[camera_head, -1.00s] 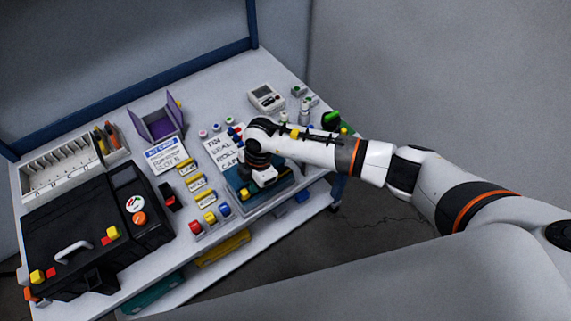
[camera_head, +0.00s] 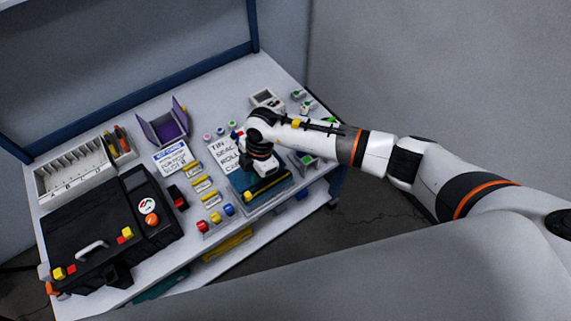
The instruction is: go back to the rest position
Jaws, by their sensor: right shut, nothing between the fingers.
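My right arm reaches in from the right across the bench. My right gripper (camera_head: 262,166) points down over a dark teal mat (camera_head: 273,190) near the bench's front edge. Its fingers are shut with nothing seen between them, though the wrist hides part of them. A yellow piece (camera_head: 248,197) shows on the mat's front left corner. My left gripper is not in view.
The floor at right is clear.

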